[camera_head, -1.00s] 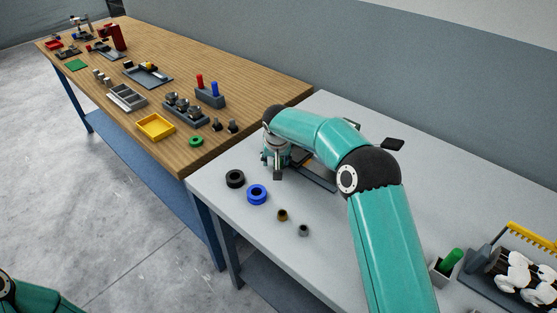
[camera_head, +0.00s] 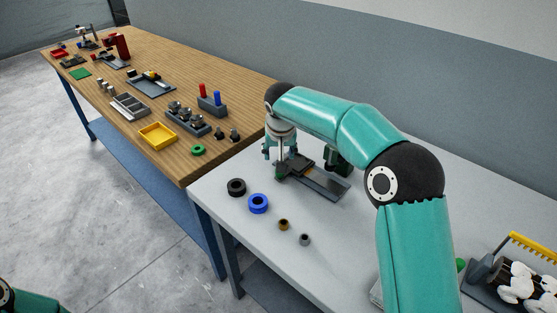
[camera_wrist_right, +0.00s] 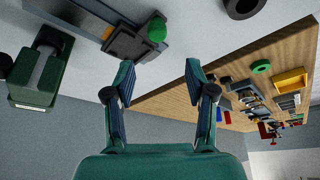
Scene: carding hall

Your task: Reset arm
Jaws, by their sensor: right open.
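My right arm, teal with dark joints, reaches from the lower right over the grey table. Its gripper (camera_head: 280,152) points down just left of a grey fixture (camera_head: 326,186) with a dark block on it. In the right wrist view the two fingers stand wide apart with nothing between them, so my right gripper (camera_wrist_right: 160,75) is open and empty. The fixture shows beyond the fingers there, with a green knob (camera_wrist_right: 157,29) at its end. Of my left arm only a teal link shows at the lower left corner; its gripper is out of view.
A black ring (camera_head: 236,187), a blue ring (camera_head: 258,204) and two small nuts lie on the grey table (camera_head: 225,215). A green device (camera_head: 340,163) stands behind the fixture. A wooden bench (camera_head: 215,92) with a yellow tray (camera_head: 158,136) adjoins at left.

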